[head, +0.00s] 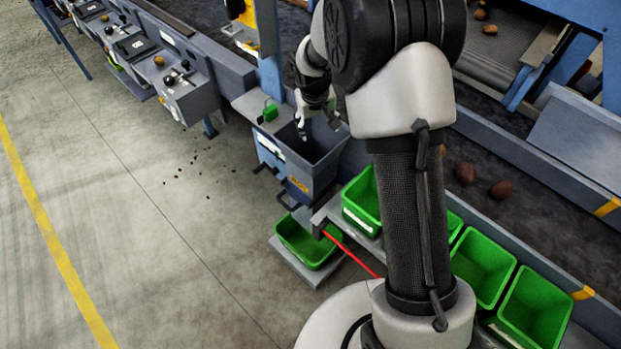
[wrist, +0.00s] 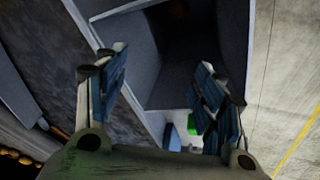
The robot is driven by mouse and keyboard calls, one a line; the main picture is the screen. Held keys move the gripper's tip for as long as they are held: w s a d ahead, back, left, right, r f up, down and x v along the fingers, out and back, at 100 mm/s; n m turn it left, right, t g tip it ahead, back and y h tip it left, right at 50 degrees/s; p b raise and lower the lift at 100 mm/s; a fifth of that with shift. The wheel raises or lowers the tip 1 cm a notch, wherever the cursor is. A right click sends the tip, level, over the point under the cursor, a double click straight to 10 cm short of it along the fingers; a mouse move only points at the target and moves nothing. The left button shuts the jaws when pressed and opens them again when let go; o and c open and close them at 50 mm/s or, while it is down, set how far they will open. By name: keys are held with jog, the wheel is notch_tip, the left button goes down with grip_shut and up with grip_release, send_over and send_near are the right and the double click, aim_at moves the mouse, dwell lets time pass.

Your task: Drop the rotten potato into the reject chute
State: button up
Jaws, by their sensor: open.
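The reject chute (head: 318,180) is a blue-grey open-topped hopper beside the belt, left of my arm in the head view. My gripper (head: 303,132) is over its mouth, pointing down. In the wrist view the chute's open mouth and inner wall (wrist: 129,50) show between and beyond the fingers of my gripper (wrist: 163,88). The fingers are spread apart with nothing between them. I cannot pick out the rotten potato in either view.
Brown potatoes (head: 501,189) lie on the dark conveyor belt (head: 560,215) to the right. Green bins (head: 483,268) line the near side of the belt, and another green bin (head: 308,243) stands low below the chute. Open floor (head: 130,220) lies to the left, with dark crumbs on it.

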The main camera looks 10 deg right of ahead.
jog(key=v, duration=1)
jog(key=shift+r, duration=0.4)
jog(key=shift+s, duration=0.1)
jog(key=s+d+r+t, duration=0.1)
jog(key=s+r, duration=0.5)
jog(key=s, duration=0.2)
jog(key=s+d+r, duration=0.1)
jog(key=s+r, duration=0.4)
jog(key=s, duration=0.4)
jog(key=s+m+y, duration=0.1)
jog(key=s, duration=1.4)
jog(key=shift+s+a+f+t, duration=0.2)
jog(key=shift+s+f+t, duration=0.1)
jog(key=shift+s, duration=0.05)
jog(key=shift+c, duration=0.3)
